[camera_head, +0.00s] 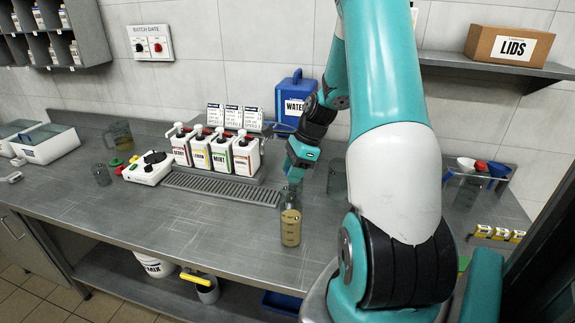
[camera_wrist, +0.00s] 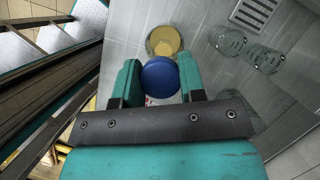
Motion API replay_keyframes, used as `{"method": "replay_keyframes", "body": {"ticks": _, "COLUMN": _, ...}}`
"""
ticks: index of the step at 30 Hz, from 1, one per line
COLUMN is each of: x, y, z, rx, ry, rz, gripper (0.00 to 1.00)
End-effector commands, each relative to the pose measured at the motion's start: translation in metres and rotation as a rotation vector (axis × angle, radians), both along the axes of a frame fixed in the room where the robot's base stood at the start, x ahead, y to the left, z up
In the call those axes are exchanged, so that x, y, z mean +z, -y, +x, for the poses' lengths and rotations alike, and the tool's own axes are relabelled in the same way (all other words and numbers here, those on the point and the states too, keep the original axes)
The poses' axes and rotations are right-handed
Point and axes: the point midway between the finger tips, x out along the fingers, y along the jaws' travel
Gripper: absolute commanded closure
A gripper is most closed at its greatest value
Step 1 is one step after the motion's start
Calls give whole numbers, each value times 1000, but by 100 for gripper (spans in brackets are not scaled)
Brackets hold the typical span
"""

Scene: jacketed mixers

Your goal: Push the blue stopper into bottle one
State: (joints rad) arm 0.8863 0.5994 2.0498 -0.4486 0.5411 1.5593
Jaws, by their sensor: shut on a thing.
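My gripper (camera_wrist: 160,80) is shut on the blue stopper (camera_wrist: 160,77), which sits between the two teal fingers in the wrist view. In the head view my gripper (camera_head: 295,172) is above the counter, behind a clear bottle holding amber liquid (camera_head: 290,229); the stopper cannot be made out there. A round vessel with yellow contents (camera_wrist: 163,41) shows just beyond the stopper in the wrist view, apparently that bottle. The stopper overlaps its near edge in the picture; I cannot tell whether they touch. No bottle number is readable.
Two clear glass vessels (camera_wrist: 228,42) (camera_wrist: 262,57) stand to the right in the wrist view. White pump bottles (camera_head: 220,152) stand behind a drain grate (camera_head: 222,188). A blue water jug (camera_head: 291,98) is at the back. The front left counter (camera_head: 170,230) is clear.

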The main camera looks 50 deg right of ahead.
Motion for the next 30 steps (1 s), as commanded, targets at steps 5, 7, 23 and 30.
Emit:
{"method": "replay_keyframes", "body": {"ticks": 5, "x": -12, "y": -3, "z": 1, "rx": 7, "ry": 0, "rz": 0, "gripper": 85}}
{"method": "replay_keyframes", "body": {"ticks": 7, "x": -18, "y": -3, "z": 2, "rx": 8, "ry": -1, "rz": -1, "gripper": 85}}
{"method": "replay_keyframes", "body": {"ticks": 23, "x": -58, "y": -1, "z": 1, "rx": 4, "ry": -1, "rz": -1, "gripper": 85}}
{"method": "replay_keyframes", "body": {"ticks": 30, "x": -62, "y": 0, "z": 0, "rx": 4, "ry": -1, "rz": -1, "gripper": 84}}
